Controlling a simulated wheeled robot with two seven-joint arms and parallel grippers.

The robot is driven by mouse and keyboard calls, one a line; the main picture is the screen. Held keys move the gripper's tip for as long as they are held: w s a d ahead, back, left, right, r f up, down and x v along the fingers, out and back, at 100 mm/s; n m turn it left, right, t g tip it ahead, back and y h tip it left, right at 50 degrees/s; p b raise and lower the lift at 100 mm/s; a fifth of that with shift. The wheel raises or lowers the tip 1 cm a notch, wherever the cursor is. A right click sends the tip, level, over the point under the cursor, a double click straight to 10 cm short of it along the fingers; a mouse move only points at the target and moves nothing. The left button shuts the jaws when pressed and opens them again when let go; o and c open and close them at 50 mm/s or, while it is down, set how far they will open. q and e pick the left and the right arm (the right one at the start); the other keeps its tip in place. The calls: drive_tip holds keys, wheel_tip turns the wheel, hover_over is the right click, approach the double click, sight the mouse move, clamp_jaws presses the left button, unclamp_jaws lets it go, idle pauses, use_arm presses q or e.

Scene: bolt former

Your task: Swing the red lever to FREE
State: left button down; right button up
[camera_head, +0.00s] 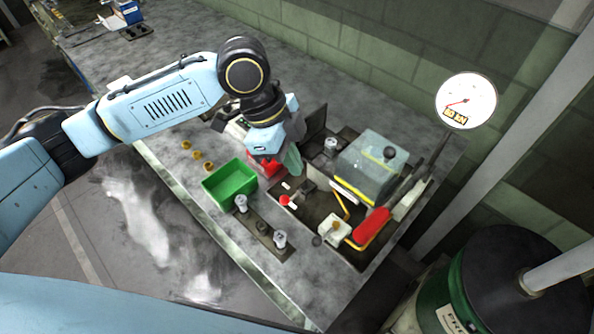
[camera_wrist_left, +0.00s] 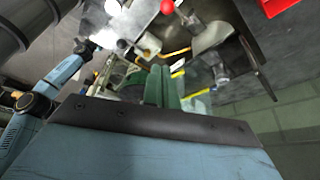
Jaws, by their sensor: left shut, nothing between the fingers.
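A small lever with a red ball knob (camera_head: 285,200) stands on the dark machine bed, with small white tags beside it. The red knob also shows at the top edge of the left wrist view (camera_wrist_left: 167,6). A larger red cylindrical handle (camera_head: 372,228) sits at the machine's front right near a bent yellow bar. I cannot read any FREE mark. My left gripper (camera_head: 293,163) is shut and empty, its green fingers above the back left of the machine, apart from the red knob. The fingers also show in the left wrist view (camera_wrist_left: 160,86). My right gripper is out of view.
A green bin (camera_head: 230,185) and a red bin (camera_head: 264,164) stand left of the machine. A grey block with a clear cover (camera_head: 370,165) rises on its right. A dial gauge (camera_head: 466,101) stands behind. Several brass pieces (camera_head: 197,155) lie on the bench.

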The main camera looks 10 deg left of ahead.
use_arm(q)
drive_tip(key=f, duration=1)
drive_tip(key=shift+s+d, duration=0.25)
drive_tip(key=shift+s, duration=0.05)
drive_tip(key=shift+a+f, duration=0.2)
drive_tip(key=shift+a, duration=0.25)
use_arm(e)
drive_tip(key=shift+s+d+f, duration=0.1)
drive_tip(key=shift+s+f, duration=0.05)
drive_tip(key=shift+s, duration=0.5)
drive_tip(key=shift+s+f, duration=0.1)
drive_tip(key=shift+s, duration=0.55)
